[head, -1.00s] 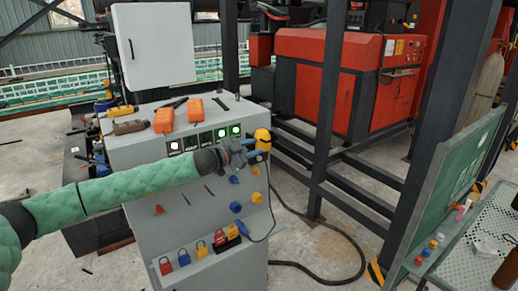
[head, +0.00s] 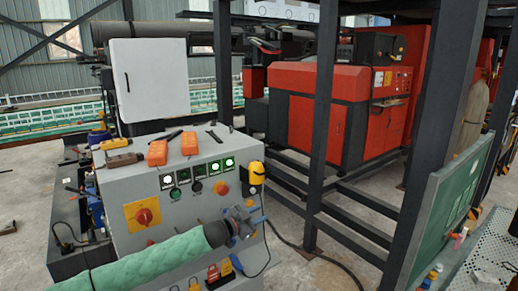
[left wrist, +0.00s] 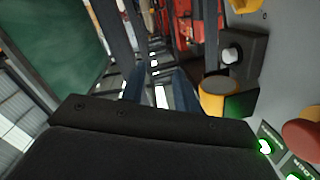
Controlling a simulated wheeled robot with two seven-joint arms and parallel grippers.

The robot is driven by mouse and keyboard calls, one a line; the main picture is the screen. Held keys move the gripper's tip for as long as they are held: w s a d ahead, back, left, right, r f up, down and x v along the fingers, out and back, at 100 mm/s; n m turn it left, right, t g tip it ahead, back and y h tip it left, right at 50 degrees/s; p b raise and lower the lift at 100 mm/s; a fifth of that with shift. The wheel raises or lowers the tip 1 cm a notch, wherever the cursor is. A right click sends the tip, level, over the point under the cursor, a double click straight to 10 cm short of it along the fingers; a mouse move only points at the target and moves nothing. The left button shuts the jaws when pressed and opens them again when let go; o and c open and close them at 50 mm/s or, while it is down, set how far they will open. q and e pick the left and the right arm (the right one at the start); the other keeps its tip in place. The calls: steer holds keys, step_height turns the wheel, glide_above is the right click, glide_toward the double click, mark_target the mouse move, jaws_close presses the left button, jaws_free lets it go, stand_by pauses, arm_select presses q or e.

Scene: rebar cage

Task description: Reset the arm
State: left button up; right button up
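My left arm in its green sleeve comes in from the lower left of the head view. My left gripper (head: 256,217) hangs in front of the right part of the grey control cabinet (head: 122,221), below its lit buttons. Its two blue fingers are apart. In the left wrist view the left gripper (left wrist: 160,78) shows two separate blue fingers with nothing between them. The yellow-cased knob (head: 256,178) on the cabinet's right corner is clear of the gripper; it also shows in the left wrist view (left wrist: 215,97). My right gripper is not seen.
Two orange handheld units (head: 157,153) lie on the cabinet top. Padlocks (head: 213,273) hang low on its front, partly behind my arm. Dark steel posts (head: 322,110) and a red machine (head: 375,125) stand behind. A green board (head: 455,200) and perforated table (head: 490,262) are at right.

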arm_select(q)
steer(key=s+a+f+n+g+y, duration=0.1)
steer(key=s+a+f+n+y, duration=0.15)
steer(key=s+f, duration=0.8)
steer(key=s+a+f+n+g+y, duration=0.1)
steer(key=s+f+n+y, duration=0.25)
steer(key=f, duration=1.35)
steer(key=s+a+f+n+g+y, duration=0.1)
steer(key=s+a+f+n+y, duration=0.15)
steer(key=s+f, duration=0.8)
steer(key=s+a+f+n+g+y, duration=0.1)
steer(key=s+a+f+g, duration=0.1)
steer(key=s+f, duration=0.6)
steer(key=s+a+f+n+g+y, duration=0.1)
steer(key=s+a+f+g, duration=0.2)
steer(key=s+f, duration=0.6)
steer(key=s+a+f+n+g+y, duration=0.1)
steer(key=s+a+f, duration=0.5)
steer(key=s, duration=1.4)
step_height(320, 180, down, 2)
steer(key=shift+a+f+n+g, duration=0.15)
steer(key=shift+f+n+g, duration=0.1)
steer(key=shift+n+g, duration=0.4)
steer(key=shift+w+y, duration=0.1)
steer(key=shift+y, duration=0.15)
